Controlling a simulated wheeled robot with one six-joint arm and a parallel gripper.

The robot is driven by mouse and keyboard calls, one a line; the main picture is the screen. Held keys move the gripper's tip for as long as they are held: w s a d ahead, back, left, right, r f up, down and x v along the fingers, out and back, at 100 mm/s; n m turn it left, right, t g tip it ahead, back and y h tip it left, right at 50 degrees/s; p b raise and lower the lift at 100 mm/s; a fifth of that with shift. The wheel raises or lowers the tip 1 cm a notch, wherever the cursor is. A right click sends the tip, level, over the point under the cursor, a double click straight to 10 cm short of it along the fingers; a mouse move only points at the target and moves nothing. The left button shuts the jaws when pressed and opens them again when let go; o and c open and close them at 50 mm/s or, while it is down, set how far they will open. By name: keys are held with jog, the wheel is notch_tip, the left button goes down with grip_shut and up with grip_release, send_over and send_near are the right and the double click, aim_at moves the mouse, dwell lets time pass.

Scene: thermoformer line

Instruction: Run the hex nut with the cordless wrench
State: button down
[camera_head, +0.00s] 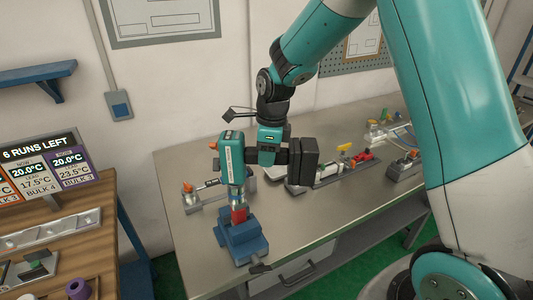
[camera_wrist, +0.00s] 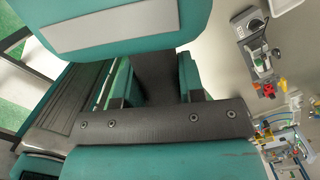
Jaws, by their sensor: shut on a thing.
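The cordless wrench (camera_head: 231,162) is teal with a pale stripe and stands nose down. Its black battery block (camera_head: 304,160) sticks out to the right. My gripper (camera_head: 268,156) is shut on the dark handle between the body and the battery. Below the nose a red piece (camera_head: 239,214) shows in a blue vise (camera_head: 240,240) at the bench's front left. The hex nut cannot be made out; the nose may hide it. I cannot tell whether the nose touches anything. In the wrist view large teal and dark parts, held tool and gripper, fill most of the picture.
A wooden table (camera_head: 95,215) with a display board (camera_head: 45,165) is at the left.

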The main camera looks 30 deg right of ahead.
dwell(0.3)
jog(key=shift+r+p, duration=2.95)
jog(key=shift+r, duration=0.45)
jog(key=shift+r, duration=0.45)
jog(key=shift+r+p, duration=0.6)
jog(key=shift+r, duration=1.45)
